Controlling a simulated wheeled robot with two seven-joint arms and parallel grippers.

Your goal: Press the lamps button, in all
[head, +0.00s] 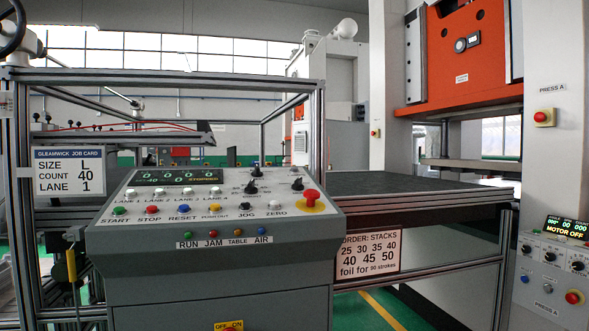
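A grey control console (215,245) stands in front of me with a sloped panel. Its lower row has a green START button (120,211), a red STOP button (152,210), a blue RESET button (183,209) and a yellow button (214,208) whose small label is too blurred to read surely. The JOG switch (246,208) and white ZERO button (276,205) are to its right. On the front edge are small lamps marked RUN (187,235), JAM (213,234), TABLE (237,232) and AIR (262,231). Neither of my grippers is in view.
A red mushroom button (311,197) stands up at the panel's right. The panel display (178,177) shows zeros. An aluminium frame surrounds the console, with a job card (69,172) at left and an order sign (368,253) at right. An orange press (462,55) stands behind.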

